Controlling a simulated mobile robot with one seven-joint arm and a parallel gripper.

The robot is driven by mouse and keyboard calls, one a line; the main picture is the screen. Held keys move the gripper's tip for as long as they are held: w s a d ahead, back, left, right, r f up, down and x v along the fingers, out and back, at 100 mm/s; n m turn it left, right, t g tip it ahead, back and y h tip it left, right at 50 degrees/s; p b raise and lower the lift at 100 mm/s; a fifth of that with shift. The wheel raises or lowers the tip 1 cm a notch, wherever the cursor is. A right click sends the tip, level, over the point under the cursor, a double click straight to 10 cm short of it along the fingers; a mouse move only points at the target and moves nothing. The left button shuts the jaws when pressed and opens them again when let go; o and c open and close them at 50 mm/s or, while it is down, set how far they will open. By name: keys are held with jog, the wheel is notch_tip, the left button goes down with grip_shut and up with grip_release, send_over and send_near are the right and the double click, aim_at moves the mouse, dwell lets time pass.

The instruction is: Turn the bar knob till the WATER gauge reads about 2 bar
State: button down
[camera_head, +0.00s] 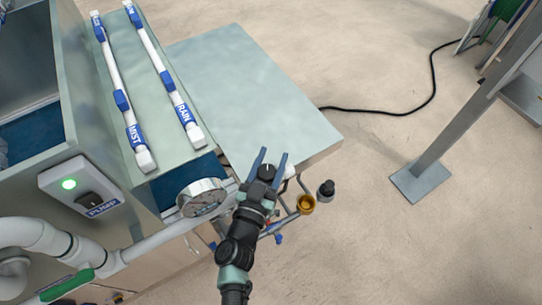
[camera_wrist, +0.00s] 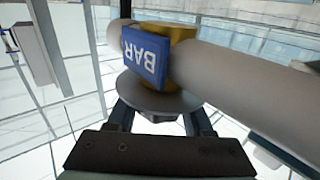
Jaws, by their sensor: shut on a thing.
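The bar knob (camera_wrist: 152,101) shows in the wrist view as a round grey piece below a brass body (camera_wrist: 183,62) with a blue BAR label (camera_wrist: 146,57). My gripper (camera_wrist: 160,116) is shut on the knob, one finger on each side; the knob's front is partly hidden. In the head view my gripper (camera_head: 272,158) is at the pipe, right of the round WATER gauge (camera_head: 203,197), and hides most of the knob there. The gauge face is visible, but its needle and numbers are too small to read.
A switch box (camera_head: 78,186) with a lit green lamp is at the left, above a green-handled valve (camera_head: 67,285). MIST (camera_head: 124,100) and RAIN (camera_head: 163,75) bars lie on the machine. A brass fitting (camera_head: 305,204) and black fitting (camera_head: 326,188) sit right of my gripper.

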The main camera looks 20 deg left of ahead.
jog(key=shift+c, duration=1.5)
grip_release()
jog(key=s+b, duration=0.1)
jog(key=s, duration=1.2)
jog(key=shift+d+b, duration=0.3)
jog(key=shift+b, duration=0.1)
